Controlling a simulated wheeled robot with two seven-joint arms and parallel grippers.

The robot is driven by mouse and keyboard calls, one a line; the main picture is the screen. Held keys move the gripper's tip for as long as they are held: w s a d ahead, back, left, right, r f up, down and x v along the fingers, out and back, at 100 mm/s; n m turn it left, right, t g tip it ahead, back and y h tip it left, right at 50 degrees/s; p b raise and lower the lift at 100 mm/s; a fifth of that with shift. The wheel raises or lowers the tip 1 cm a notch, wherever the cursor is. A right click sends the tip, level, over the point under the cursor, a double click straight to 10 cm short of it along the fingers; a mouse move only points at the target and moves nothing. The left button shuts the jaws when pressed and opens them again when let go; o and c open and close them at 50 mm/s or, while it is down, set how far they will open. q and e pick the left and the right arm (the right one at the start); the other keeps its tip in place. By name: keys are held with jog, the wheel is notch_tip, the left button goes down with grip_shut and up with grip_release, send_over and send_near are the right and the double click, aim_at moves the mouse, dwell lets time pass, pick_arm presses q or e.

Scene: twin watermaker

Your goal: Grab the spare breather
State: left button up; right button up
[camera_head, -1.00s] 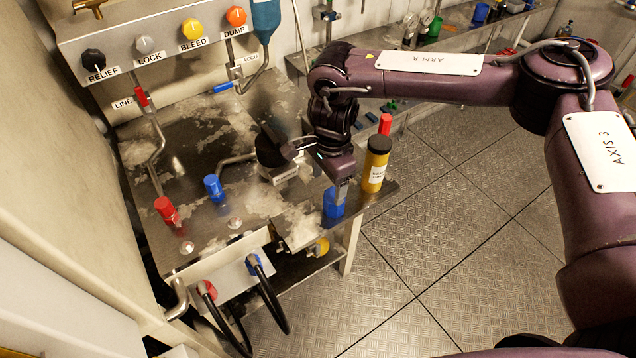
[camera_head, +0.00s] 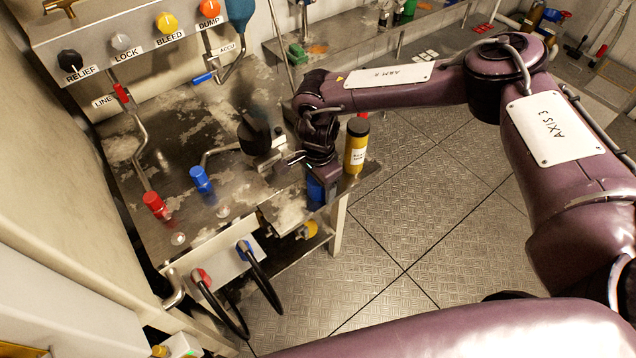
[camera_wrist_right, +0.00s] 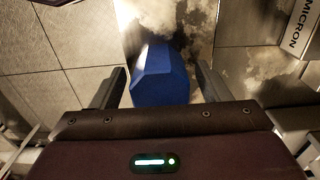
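A blue faceted piece (camera_head: 316,190), likely the spare breather, stands at the near right corner of the metal bench (camera_head: 235,190). In the right wrist view the blue piece (camera_wrist_right: 162,78) lies between the two dark fingers of my right gripper (camera_wrist_right: 162,86). The fingers are apart, one on each side, with a visible gap on both sides. In the head view my right gripper (camera_head: 318,176) is right over the piece and hides part of it. My left gripper is not in view.
A yellow bottle with a black cap (camera_head: 355,150) stands close to the right of the gripper. Red (camera_head: 156,205) and blue (camera_head: 200,178) fittings stand on the bench, left. Black hoses (camera_head: 265,285) loop at its front. A dark round part (camera_head: 255,138) is left of the wrist. Open floor lies right.

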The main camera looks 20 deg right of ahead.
jog(key=c, duration=1)
jog(key=shift+r, duration=0.15)
